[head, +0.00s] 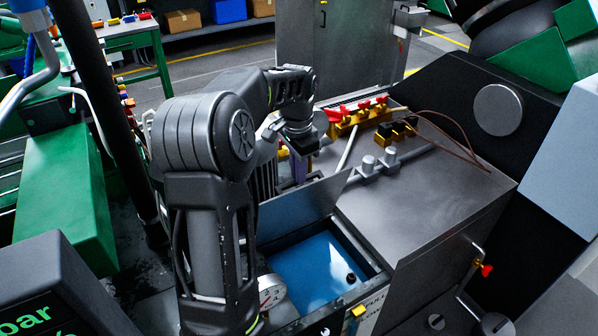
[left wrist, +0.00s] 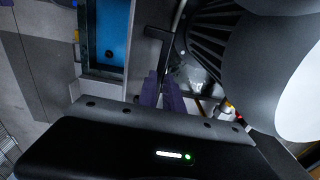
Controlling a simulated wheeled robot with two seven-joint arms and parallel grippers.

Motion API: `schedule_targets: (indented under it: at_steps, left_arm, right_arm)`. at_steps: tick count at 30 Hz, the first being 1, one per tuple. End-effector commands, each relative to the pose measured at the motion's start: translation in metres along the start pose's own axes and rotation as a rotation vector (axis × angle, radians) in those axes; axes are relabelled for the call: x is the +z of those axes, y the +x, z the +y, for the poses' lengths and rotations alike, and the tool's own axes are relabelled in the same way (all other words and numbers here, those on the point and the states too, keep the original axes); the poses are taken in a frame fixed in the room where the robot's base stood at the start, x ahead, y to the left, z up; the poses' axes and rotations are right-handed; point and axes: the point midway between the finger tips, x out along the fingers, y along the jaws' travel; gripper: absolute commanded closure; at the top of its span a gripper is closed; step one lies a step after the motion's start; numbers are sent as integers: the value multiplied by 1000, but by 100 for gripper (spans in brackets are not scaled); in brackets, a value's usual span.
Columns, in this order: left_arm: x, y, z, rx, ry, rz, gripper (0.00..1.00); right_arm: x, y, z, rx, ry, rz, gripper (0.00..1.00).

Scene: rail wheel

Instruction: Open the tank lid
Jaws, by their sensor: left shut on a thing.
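The tank lid (head: 305,203) is a thin grey metal plate, raised and tilted up along the far side of the tank opening. The open tank (head: 318,268) shows blue liquid with a small dark round thing in it; the blue also shows in the left wrist view (left wrist: 112,35). My left gripper (head: 298,168), with purple fingers, is behind the raised lid, pointing down. In the left wrist view its fingers (left wrist: 163,92) are close together, shut at the lid; the exact contact is hard to see. My right gripper is in neither view.
Red-handled valves on a yellow manifold (head: 357,112) and grey pipe fittings (head: 378,163) stand right of my left gripper. A metal cabinet top (head: 425,205) lies to the right. A ribbed dark cylinder (left wrist: 215,50) is close in the wrist view. A dial (head: 270,290) sits by the tank.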

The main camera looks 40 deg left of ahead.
Motion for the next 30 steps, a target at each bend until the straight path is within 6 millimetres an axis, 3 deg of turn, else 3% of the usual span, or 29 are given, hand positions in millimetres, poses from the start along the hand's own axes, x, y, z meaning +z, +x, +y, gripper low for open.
schedule_targets:
  at_steps: [1, 4, 5, 14, 25, 30]
  left_arm:
    - [12, 29, 4, 24, -13, -42, 100]
    - [12, 30, 4, 24, -14, -41, 100]
    - [11, 30, 4, 24, -14, -41, 89]
    - [12, 29, 4, 21, -10, -42, 65]
    - [12, 26, 4, 20, -4, -41, 65]
    - [11, 11, 5, 18, -4, -35, 65]
  right_arm:
    - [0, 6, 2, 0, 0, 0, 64]
    - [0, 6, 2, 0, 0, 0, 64]
    - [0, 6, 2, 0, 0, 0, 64]
    - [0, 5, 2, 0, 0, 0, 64]
    - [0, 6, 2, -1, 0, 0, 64]
    - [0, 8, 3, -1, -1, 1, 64]
